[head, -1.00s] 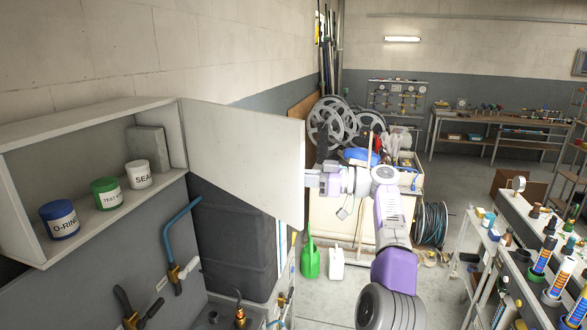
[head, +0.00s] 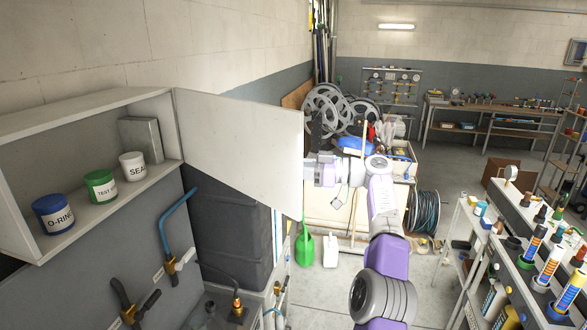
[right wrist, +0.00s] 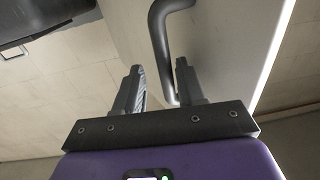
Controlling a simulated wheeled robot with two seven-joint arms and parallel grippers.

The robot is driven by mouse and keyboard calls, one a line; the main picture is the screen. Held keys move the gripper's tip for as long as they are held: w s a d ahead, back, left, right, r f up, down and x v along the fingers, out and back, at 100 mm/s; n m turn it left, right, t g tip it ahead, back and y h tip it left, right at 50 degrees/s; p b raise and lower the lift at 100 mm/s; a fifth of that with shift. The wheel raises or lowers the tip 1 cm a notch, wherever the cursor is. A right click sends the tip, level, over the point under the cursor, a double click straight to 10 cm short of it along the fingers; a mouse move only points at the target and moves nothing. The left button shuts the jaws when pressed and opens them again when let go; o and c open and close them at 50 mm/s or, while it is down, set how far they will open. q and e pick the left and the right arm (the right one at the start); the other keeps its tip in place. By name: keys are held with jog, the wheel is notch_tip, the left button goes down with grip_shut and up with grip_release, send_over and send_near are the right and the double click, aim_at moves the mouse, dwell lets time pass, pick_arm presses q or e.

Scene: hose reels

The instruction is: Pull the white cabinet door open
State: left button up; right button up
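The white cabinet door (head: 245,140) stands swung wide open in the head view, and the cabinet (head: 85,215) shows its inside. My right gripper (head: 309,165) is at the door's free edge; its fingers are mostly hidden there by the door. In the right wrist view, the two dark fingers of my right gripper (right wrist: 158,75) are apart. The grey bar handle (right wrist: 161,45) on the door (right wrist: 225,50) reaches down between the fingertips, nearer the right finger. I cannot tell whether they touch. My left gripper is not in view.
A blue can (head: 54,213), a green can (head: 101,186) and a white can (head: 132,166) stand in the cabinet. Below are a blue pipe (head: 167,225) and valves. A bench with cartridges (head: 547,265) stands at the right.

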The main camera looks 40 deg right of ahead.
jog(key=p+v, duration=0.1)
jog(key=v, duration=0.6)
jog(key=shift+s+d, duration=0.2)
jog(key=shift+s, duration=0.15)
